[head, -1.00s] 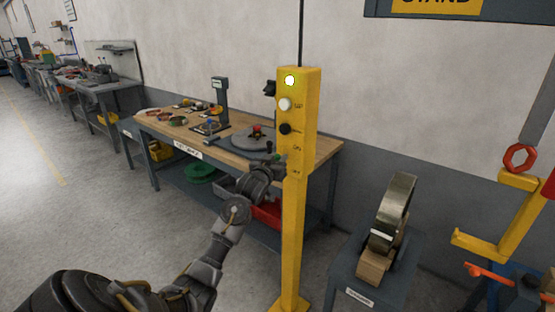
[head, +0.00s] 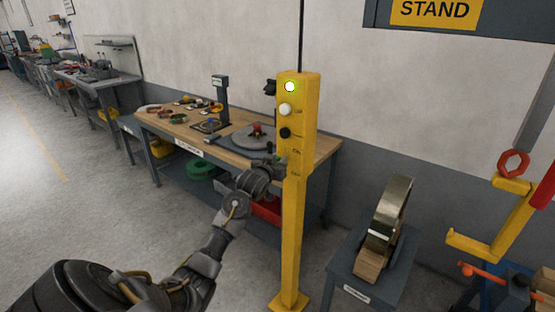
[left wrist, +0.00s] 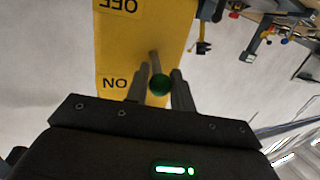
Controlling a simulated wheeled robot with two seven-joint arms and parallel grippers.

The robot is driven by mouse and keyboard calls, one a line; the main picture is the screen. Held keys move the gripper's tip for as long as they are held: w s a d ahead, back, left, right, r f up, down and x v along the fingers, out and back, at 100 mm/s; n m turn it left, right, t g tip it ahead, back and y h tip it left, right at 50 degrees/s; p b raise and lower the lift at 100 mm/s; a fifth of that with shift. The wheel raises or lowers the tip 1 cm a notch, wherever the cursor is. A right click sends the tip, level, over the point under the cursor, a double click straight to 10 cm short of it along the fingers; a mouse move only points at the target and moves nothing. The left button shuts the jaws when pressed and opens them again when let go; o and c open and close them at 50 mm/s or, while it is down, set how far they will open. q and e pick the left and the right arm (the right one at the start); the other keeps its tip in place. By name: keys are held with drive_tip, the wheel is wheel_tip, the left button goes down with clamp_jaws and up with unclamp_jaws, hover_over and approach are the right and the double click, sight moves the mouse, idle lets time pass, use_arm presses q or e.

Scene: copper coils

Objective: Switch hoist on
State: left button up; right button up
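The yellow hoist post (head: 296,212) stands upright with a switch panel on its upper part. In the left wrist view, the yellow panel face (left wrist: 128,45) carries upside-down OFF and ON labels. A lever with a dark green knob (left wrist: 160,85) sticks out beside the ON label. In the head view, my left gripper (head: 276,168) is at the panel's lower left side. My right gripper is not in view.
A wooden-topped workbench (head: 165,128) with coils and tools stands behind the post. A grey stand (head: 345,272) with a metal coil (head: 390,214) is right of it. A yellow hook frame (head: 508,240) is at far right. Open floor lies left.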

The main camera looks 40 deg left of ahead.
use_arm(q)
drive_tip(key=o, duration=0.4)
drive_tip(key=shift+w, duration=0.1)
drive_tip(key=shift+o, duration=0.2)
drive_tip(key=shift+s+d, duration=0.15)
drive_tip(key=shift+s, duration=0.45)
drive_tip(key=b+v, duration=0.1)
drive_tip(key=v, duration=0.8)
drive_tip(key=shift+s+b, duration=0.3)
drive_tip(key=shift+b, duration=0.1)
drive_tip(key=shift+d+r, duration=0.1)
